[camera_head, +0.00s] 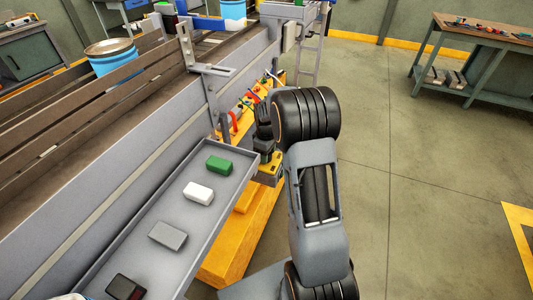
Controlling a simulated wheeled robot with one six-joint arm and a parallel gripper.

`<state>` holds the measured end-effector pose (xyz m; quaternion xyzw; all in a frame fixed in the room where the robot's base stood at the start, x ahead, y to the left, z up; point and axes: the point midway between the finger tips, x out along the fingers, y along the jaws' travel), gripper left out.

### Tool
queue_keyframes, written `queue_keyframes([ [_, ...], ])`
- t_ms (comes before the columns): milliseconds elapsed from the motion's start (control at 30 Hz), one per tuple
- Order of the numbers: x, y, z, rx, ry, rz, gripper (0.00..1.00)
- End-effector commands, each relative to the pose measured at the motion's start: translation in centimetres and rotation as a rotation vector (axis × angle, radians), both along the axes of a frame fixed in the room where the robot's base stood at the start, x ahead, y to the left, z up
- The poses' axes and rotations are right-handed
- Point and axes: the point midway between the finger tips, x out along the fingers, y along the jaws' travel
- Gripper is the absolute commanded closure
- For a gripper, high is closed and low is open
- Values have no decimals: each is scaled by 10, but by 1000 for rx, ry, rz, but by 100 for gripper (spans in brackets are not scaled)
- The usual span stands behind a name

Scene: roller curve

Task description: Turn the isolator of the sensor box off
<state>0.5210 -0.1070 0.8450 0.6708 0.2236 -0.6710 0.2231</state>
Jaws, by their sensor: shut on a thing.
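My gripper (263,128) is dark and sits at the left end of my arm's wrist, beside the side of the conveyor. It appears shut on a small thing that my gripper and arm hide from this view. A row of yellow equipment (248,104) with red parts runs along the conveyor side just behind my gripper. A yellow and dark unit (269,168) is just below my gripper. I cannot tell which of these is the sensor box, and I cannot make out the isolator or its position.
A grey tray (143,208) along the conveyor holds a green block (219,164), a white block (198,193), a grey block (167,236) and a dark block (125,287). A metal bracket (205,70) juts out above. Open floor (420,170) lies right, with a workbench (475,50) beyond.

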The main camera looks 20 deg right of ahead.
Motion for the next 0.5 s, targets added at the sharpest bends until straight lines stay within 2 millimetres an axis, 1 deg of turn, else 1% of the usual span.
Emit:
queue_keyframes([
  [300, 1, 0, 1, -1, -3, 5, 72],
  [333, 1, 0, 1, -1, -3, 5, 46],
  [500, 1, 0, 1, -1, -2, 4, 30],
])
